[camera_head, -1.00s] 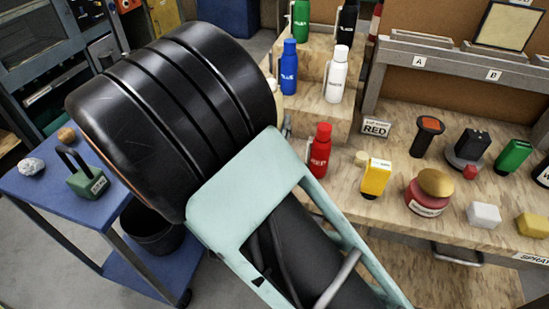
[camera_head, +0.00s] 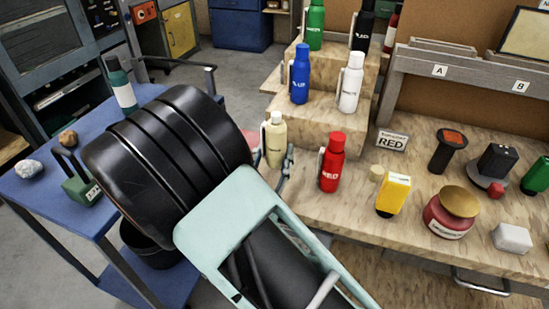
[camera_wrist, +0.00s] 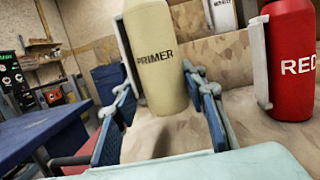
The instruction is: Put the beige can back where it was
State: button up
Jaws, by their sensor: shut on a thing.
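The beige can (camera_head: 275,143) shows upright between my arm and the red can in the head view. Its PRIMER label shows in the wrist view (camera_wrist: 157,58). My gripper (camera_wrist: 160,98) is shut on the beige can, with blue-padded fingers at its two sides. In the head view my large black arm link hides most of the gripper, and one finger shows right of the can. The can is at the left end of the wooden bench, in front of the stepped stand (camera_head: 317,135). I cannot tell whether its base touches the bench.
The red can (camera_head: 332,163) stands close to the right. Blue (camera_head: 300,75) and white (camera_head: 349,83) cans stand on the step behind. The yellow block (camera_head: 393,193) and red jar (camera_head: 449,213) are further right. A blue cart (camera_head: 60,215) is at left.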

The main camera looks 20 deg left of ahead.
jog(key=shift+f, duration=0.35)
jog(key=shift+f+b, duration=0.35)
jog(key=shift+f, duration=0.25)
jog(key=o, duration=0.8)
jog(key=shift+f, duration=0.15)
jog(key=shift+c, duration=0.2)
jog(key=shift+s, duration=0.1)
jog(key=shift+r, duration=0.2)
jog(key=v, duration=1.1)
jog(key=shift+s+r+p, duration=0.35)
jog(key=shift+s+p, duration=0.1)
